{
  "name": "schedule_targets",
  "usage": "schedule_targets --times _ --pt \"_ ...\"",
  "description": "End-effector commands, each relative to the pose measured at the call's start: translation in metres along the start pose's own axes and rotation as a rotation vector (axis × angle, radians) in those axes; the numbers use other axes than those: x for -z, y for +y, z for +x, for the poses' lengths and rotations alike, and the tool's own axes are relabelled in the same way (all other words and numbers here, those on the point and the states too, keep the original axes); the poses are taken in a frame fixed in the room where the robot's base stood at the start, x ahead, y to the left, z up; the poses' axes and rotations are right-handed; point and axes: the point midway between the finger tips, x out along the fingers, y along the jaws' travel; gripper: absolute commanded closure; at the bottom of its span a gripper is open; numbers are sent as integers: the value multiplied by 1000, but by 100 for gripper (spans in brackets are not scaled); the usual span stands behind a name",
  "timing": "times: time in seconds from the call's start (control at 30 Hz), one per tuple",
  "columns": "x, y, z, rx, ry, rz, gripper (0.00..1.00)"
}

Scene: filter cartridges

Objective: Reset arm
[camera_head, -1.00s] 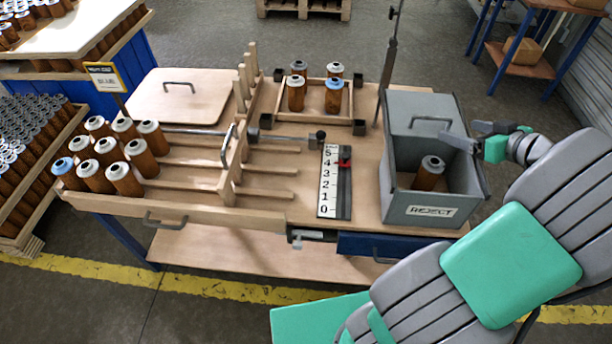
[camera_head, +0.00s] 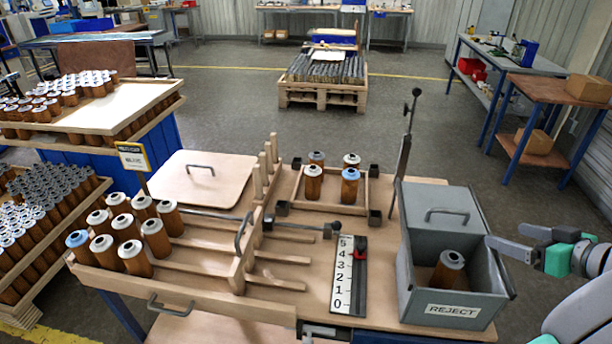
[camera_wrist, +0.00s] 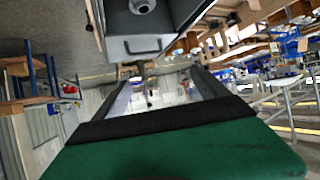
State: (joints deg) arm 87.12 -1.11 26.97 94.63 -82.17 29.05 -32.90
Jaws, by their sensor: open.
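My gripper (camera_head: 528,240) is at the right edge of the head view, just right of the grey REJECT bin (camera_head: 408,262). Its fingers are apart and nothing is between them. One filter cartridge (camera_head: 447,270) with a grey cap stands inside the bin. In the wrist view the bin (camera_wrist: 135,75) is at the top, with the grey cap of the cartridge (camera_wrist: 141,5) at the upper edge. Most of my arm is out of view at the lower right.
A wooden rack (camera_head: 190,307) on the workbench holds several cartridges at left. A small wooden frame (camera_head: 330,205) holds several more. A number scale (camera_head: 343,285) lies in the middle. A thin post (camera_head: 407,150) stands behind the bin.

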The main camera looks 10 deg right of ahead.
Motion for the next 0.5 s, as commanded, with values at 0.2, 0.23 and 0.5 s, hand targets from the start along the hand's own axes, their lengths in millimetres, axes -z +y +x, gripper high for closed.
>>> schedule_targets --times 0.2,0.23,0.5 --pt "-91 23 0 -121 -236 496 16" --pt "-107 23 -1 -145 -270 567 16" --pt "-214 -8 -33 -388 -549 1063 16"
